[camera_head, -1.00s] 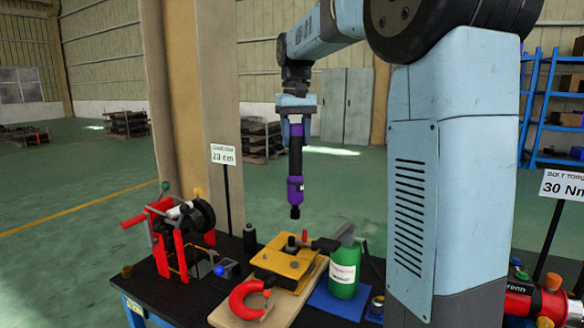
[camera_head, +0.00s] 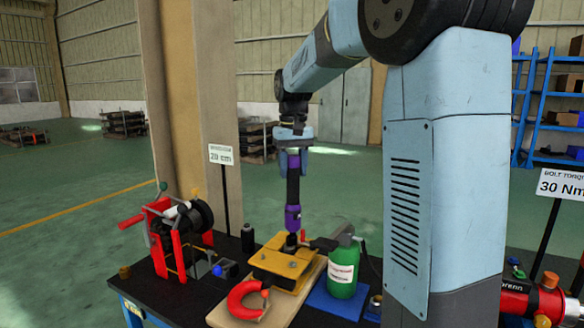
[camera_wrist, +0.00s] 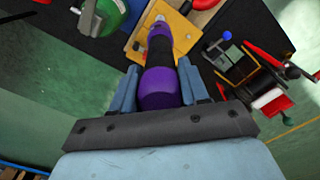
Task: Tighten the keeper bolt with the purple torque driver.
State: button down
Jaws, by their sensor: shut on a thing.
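My gripper (camera_head: 293,150) is shut on the purple torque driver (camera_head: 293,218), which hangs upright with its tip down. The driver has purple ends and a black middle; it also shows in the wrist view (camera_wrist: 160,88) between my fingers (camera_wrist: 160,90). In the head view its tip is at the top of the yellow block (camera_head: 283,262), over the dark bolt area. I cannot tell whether the tip touches the keeper bolt, as the driver's lower end hides it.
A green bottle (camera_head: 343,268) stands close on the right. A red winch stand (camera_head: 180,235) is on the left. Signs read 20 mm (camera_head: 221,154) and 30 Nm (camera_head: 563,183).

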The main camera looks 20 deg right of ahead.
aim_at(293, 193)
jog(key=shift+f, duration=2.75)
jog(key=shift+n, duration=0.3)
jog(key=shift+f, duration=1.05)
dwell(2.5)
jog(key=shift+r, duration=0.1)
